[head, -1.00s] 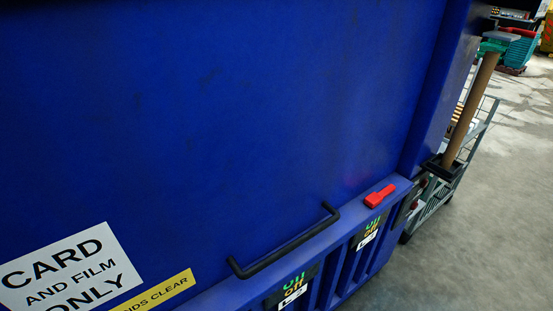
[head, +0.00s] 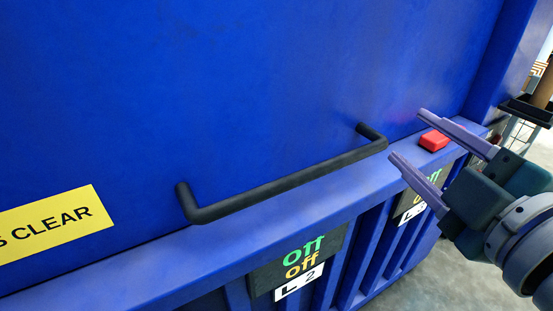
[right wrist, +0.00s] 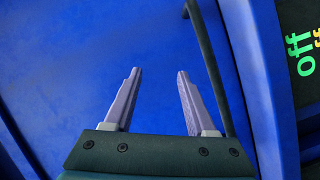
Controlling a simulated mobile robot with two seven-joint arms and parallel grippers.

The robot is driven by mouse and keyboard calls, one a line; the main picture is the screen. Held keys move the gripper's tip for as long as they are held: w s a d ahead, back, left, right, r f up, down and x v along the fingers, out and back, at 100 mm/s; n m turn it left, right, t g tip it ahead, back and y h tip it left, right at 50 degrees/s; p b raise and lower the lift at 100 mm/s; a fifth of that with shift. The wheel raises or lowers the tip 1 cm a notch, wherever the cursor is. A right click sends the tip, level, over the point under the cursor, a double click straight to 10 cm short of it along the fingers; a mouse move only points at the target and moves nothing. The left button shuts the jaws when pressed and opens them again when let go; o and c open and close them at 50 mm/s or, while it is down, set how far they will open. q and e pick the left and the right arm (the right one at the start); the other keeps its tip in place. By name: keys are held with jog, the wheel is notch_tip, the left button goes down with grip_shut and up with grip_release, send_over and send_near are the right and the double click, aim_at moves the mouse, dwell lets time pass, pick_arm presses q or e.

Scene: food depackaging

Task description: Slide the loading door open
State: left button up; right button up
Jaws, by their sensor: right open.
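The loading door (head: 230,90) is a large blue panel that fills most of the head view. A black bar handle (head: 290,183) runs along its lower edge, fixed at both ends. My right gripper (head: 406,134) comes in from the right, open and empty, near the handle's right end. In the right wrist view my right gripper (right wrist: 158,72) has its two fingers apart in front of the blue surface. The handle (right wrist: 208,65) passes just right of the right finger there, not between the fingers. My left gripper is not in view.
A red block (head: 433,140) sits on the blue ledge (head: 330,212) below the door. Labels reading "off" (head: 300,262) are on the ribbed front beneath. A yellow sign (head: 50,224) is at left. Grey floor (head: 430,285) shows at lower right.

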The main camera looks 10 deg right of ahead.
aim_at(306, 175)
jog(key=a+f+n+t+y+b, duration=0.1)
jog(key=a+f+n+y+b, duration=0.25)
jog(key=f+b, duration=0.25)
jog(key=a+f+n+t+y+b, duration=0.1)
jog(key=a+f+n+y+b, duration=0.1)
jog(key=f+n+y+b, duration=0.3)
jog(key=shift+n+h, duration=0.35)
jog(key=shift+h, duration=0.2)
jog(key=x, duration=0.6)
jog(key=a+f+x, duration=0.1)
jog(key=x, duration=0.3)
jog(key=shift+s, duration=0.1)
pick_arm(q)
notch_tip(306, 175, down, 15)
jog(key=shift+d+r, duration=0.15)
pick_arm(e)
jog(key=c, duration=0.6)
grip_shut()
